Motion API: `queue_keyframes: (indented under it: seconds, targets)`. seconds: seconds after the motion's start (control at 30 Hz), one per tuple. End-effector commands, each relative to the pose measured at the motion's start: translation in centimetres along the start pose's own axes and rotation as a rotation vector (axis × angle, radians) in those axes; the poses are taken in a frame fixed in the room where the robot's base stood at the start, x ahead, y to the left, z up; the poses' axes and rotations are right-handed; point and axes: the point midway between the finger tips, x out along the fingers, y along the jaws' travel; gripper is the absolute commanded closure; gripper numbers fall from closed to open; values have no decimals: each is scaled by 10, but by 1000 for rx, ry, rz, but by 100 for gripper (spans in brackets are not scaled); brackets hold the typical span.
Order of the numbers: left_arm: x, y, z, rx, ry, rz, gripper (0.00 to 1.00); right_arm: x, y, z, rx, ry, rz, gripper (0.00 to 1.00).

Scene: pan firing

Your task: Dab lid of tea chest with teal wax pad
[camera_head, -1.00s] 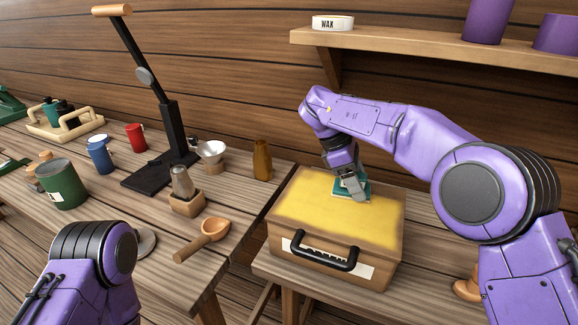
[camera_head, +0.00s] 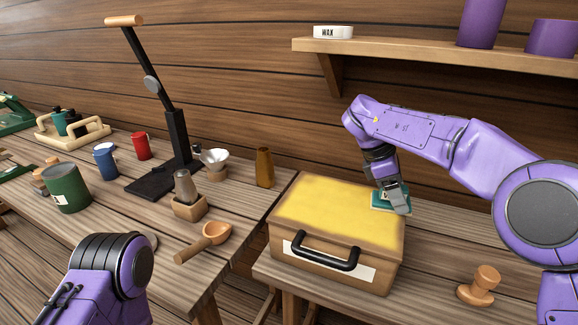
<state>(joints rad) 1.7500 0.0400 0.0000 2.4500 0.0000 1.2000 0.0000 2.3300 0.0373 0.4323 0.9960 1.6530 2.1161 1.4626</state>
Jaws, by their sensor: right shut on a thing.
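The tea chest (camera_head: 340,258) stands on the right table, with a black handle on its front and a broad yellow area on its lid (camera_head: 335,210). My right gripper (camera_head: 396,203) is shut on the teal wax pad (camera_head: 383,199) at the right back edge of the lid. The gripper hides part of the pad, and I cannot tell whether the pad touches the lid. My left arm (camera_head: 105,270) shows at the lower left, but its gripper is out of view.
A wooden tamper (camera_head: 479,287) stands on the table right of the chest. A shelf (camera_head: 440,57) with a wax tin (camera_head: 333,32) is above. The left table holds a black lever press (camera_head: 176,150), cups and a wooden scoop (camera_head: 207,240).

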Motion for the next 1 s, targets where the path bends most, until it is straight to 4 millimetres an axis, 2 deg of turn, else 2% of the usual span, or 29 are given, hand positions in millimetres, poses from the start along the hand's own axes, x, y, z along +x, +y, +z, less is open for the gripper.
queue_keyframes:
  seconds: [0.2,0.33,1.0]
  targets:
    - [5,0,2,0,0,0,100,6,4,10,-8,0,5,65]
    - [-8,-1,-3,0,0,0,100,-16,3,23,-4,1,6,65]
    - [-43,-4,-18,0,0,0,100,-58,2,57,7,0,-2,65]
